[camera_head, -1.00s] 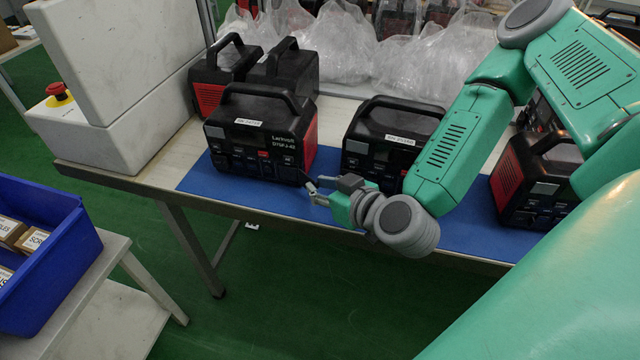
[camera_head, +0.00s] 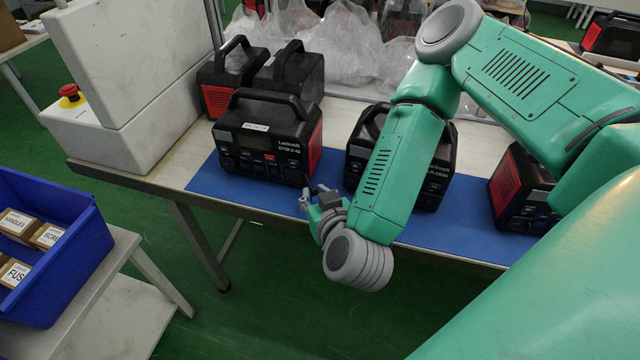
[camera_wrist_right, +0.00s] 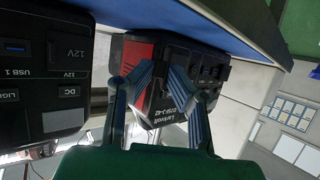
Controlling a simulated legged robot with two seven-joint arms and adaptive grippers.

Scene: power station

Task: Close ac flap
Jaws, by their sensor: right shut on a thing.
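A black and red power station (camera_head: 265,140) with a top handle stands on the blue mat, its socketed front toward me. My right gripper (camera_head: 311,194) is at its lower right front corner. In the right wrist view the same station (camera_wrist_right: 178,100) appears upside down beyond the fingers (camera_wrist_right: 163,74). A dark part that may be the AC flap (camera_wrist_right: 217,66) sticks out from its front; I cannot tell how far open it is. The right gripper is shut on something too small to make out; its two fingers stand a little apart. My left gripper is out of view.
A second station (camera_head: 432,165) stands close right of the gripper, partly behind my arm. A third station (camera_head: 520,190) is farther right. A white box machine (camera_head: 130,70) with a red button stands left. The blue mat's front strip (camera_head: 225,188) is clear.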

